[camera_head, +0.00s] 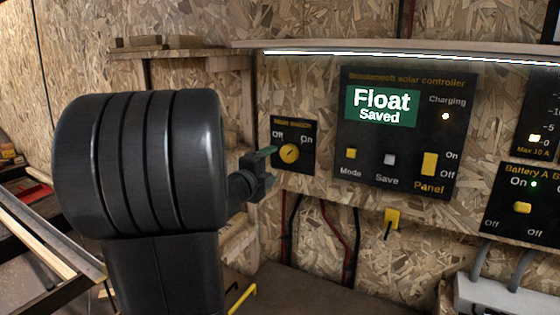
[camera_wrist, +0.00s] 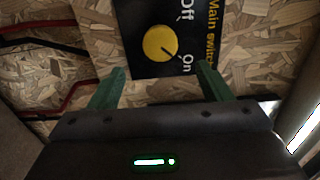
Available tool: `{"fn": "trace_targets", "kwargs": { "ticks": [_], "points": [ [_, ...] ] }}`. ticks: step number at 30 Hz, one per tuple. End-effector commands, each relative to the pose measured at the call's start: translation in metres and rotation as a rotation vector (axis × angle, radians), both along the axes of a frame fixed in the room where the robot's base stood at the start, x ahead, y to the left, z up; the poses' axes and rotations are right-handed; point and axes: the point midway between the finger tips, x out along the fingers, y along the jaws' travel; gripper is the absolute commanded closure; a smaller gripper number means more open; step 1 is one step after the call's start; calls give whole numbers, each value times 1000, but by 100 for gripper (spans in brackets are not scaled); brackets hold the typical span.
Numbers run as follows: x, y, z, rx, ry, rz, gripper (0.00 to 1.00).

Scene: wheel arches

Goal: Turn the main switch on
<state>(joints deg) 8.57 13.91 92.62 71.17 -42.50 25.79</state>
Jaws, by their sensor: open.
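The main switch is a yellow round knob (camera_head: 289,153) on a small black panel (camera_head: 307,163) marked Off at left and On at right. In the wrist view the knob (camera_wrist: 158,42) shows sideways, and its dark pointer line slants toward the On mark. My gripper (camera_head: 268,152) is beside the panel's left edge in the head view. In the wrist view my gripper (camera_wrist: 160,70) is open and empty. Its two green fingers are spread wider than the knob, and no finger visibly touches it. The exact depth between fingertips and panel is hard to judge.
The solar controller (camera_head: 408,150) right of the switch reads "Float Saved", with a lit charging light. A battery panel (camera_head: 522,205) is farther right. A lit shelf (camera_head: 400,52) runs above. Red and black cables (camera_head: 335,240) hang below. A wooden ledge (camera_head: 175,52) is at upper left.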

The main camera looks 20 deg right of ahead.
Motion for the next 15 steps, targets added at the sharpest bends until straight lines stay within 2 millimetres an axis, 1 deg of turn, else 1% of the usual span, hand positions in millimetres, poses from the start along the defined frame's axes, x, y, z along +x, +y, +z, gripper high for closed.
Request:
{"fn": "trace_targets", "kwargs": {
  "ticks": [1, 6, 10, 15],
  "points": [
    [-7, 9, 1, 0, -1, 4, 28],
    [-22, 26, 0, 0, 0, 2, 28],
    [-28, 32, 0, 0, 0, 1, 28],
    [-29, 32, 0, -1, 1, -1, 28]
  ]
}}
